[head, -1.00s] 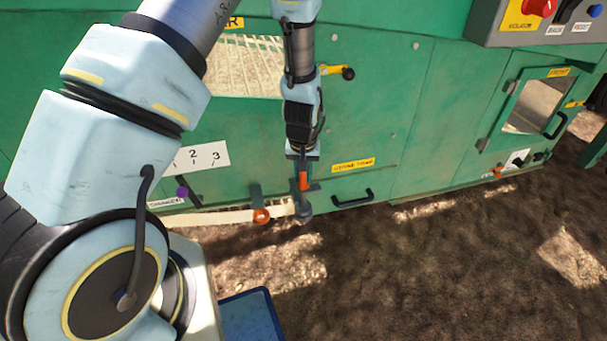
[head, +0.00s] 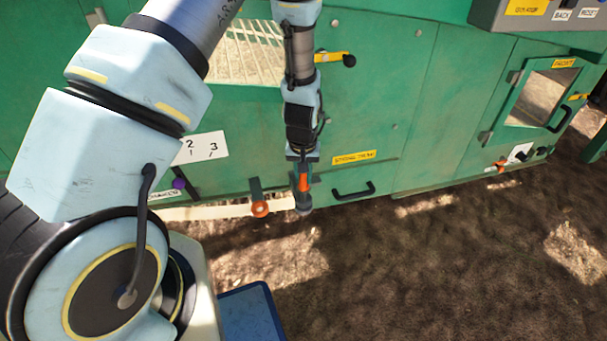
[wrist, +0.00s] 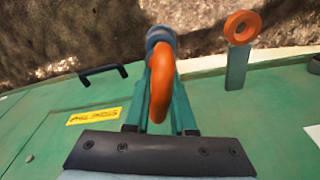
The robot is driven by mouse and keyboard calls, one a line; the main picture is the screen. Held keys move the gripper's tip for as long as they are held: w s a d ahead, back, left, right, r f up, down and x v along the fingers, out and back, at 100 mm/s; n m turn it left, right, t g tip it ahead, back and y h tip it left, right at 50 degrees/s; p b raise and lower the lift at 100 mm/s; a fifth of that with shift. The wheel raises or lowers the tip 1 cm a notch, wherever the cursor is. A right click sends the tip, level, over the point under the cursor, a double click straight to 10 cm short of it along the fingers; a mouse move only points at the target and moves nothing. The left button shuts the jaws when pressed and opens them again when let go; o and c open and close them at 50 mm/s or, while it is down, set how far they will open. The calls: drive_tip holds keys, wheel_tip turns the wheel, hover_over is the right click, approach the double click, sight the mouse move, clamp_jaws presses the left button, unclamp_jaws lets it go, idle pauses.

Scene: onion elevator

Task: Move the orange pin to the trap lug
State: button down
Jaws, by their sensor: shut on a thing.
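My gripper (head: 304,184) points down in front of the green machine's lower edge and is shut on the orange pin (head: 303,181). In the wrist view the pin's curved orange handle (wrist: 162,85) sits between the fingers. A grey-blue round end (wrist: 160,38) shows just beyond it; I cannot tell whether it belongs to the pin. That ring (wrist: 242,27) is at the upper right in the wrist view, apart from my gripper.
A yellow stone trap label (head: 354,157) and a black handle (head: 354,191) are on the panel right of my gripper. A pale strip (head: 205,212) runs along the machine's bottom at left. A blue bin (head: 248,312) stands below. Bare ground lies at right.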

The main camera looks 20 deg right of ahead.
drive_tip(key=shift+f+b, duration=0.65)
drive_tip(key=shift+f, duration=0.7)
drive_tip(key=c, duration=0.7)
unclamp_jaws()
drive_tip(key=shift+r, duration=0.1)
drive_tip(key=r, duration=0.3)
drive_tip(key=s+r+p, duration=0.1)
drive_tip(key=r, duration=0.3)
drive_tip(key=r+p, duration=0.1)
drive_tip(key=r, duration=0.2)
drive_tip(key=shift+s+a+r, duration=0.2)
drive_tip(key=shift+s+a, duration=0.05)
drive_tip(key=shift+a, duration=0.1)
